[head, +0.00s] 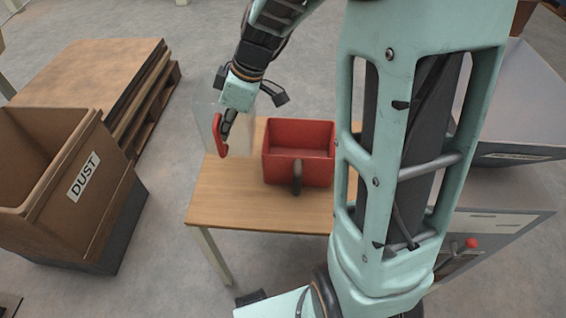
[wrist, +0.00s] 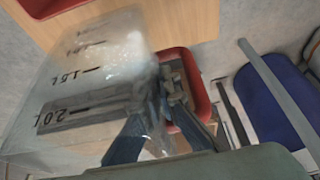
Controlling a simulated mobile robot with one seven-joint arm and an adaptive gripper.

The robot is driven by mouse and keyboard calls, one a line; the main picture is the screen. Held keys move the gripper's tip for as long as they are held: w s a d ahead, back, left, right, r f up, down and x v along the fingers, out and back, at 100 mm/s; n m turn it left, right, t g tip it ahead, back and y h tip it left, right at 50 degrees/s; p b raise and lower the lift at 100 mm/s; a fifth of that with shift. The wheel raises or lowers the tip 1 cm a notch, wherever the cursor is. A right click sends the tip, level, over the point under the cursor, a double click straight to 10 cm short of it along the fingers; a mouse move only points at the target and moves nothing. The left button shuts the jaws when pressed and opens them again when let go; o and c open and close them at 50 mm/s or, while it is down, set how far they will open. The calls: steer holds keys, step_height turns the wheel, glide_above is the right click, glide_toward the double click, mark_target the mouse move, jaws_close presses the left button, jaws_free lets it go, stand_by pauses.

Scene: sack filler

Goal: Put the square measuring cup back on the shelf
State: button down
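The square measuring cup (head: 240,137) is clear, with a red handle (head: 219,136). It hangs in the air over the left edge of the wooden table. In the wrist view the cup (wrist: 85,85) fills the left side, tilted, with 1.5 L and 2.0 L marks. My gripper (head: 227,124) is at the handle side of the cup. In the wrist view its fingers (wrist: 158,115) close around the red handle (wrist: 200,90). The cup blurs the exact contact. I cannot make out a shelf as such.
A red bin (head: 298,140) with a dark handle stands on the wooden table (head: 225,205). A brown DUST box (head: 85,185) and a pallet with boards (head: 90,75) are at left. A grey machine (head: 500,225) is at right. Floor is clear between table and DUST box.

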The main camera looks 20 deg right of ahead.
mark_target(248, 121)
step_height(248, 121, down, 10)
steer(key=shift+f+b, duration=0.25)
steer(key=shift+b, duration=1)
steer(key=shift+f+b, duration=0.2)
steer(key=shift+b, duration=0.1)
steer(key=c, duration=2.2)
jaws_free()
steer(key=shift+o, duration=0.2)
steer(key=shift+r, duration=0.15)
steer(key=shift+r+p, duration=0.2)
steer(key=shift+p, duration=0.25)
steer(key=p+v, duration=0.2)
steer(key=v, duration=0.9)
steer(key=shift+s+d+r, duration=0.1)
steer(key=shift+d+r, duration=0.1)
steer(key=shift+r, duration=0.15)
